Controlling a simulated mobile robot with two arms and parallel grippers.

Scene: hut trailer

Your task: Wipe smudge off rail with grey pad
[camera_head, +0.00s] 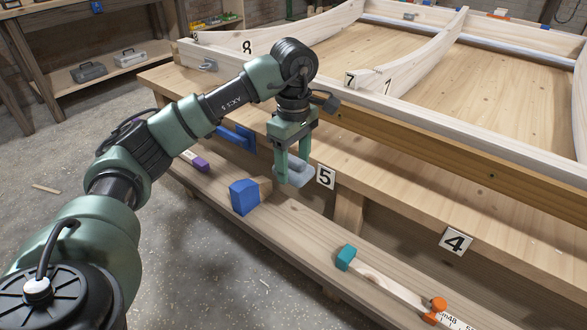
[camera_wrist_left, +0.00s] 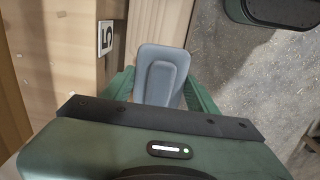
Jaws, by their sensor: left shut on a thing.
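My left gripper (camera_head: 289,172) is shut on a grey pad (camera_head: 297,175). It points down in front of the workbench, beside the number 5 plate and over the lower shelf. In the left wrist view the grey pad (camera_wrist_left: 161,72) sits between the green fingers. A long pale wooden rail (camera_head: 430,116) runs along the near side of the frame on the bench, above and behind the gripper. I cannot make out a smudge on it. My right gripper is not in view.
The lower shelf holds a blue block (camera_head: 243,197), a purple item (camera_head: 199,162), a teal clamp end (camera_head: 346,257) and an orange clamp part (camera_head: 437,306). The benchtop (camera_head: 450,180) is clear in front of the frame. Grey floor (camera_head: 210,275) lies open in front.

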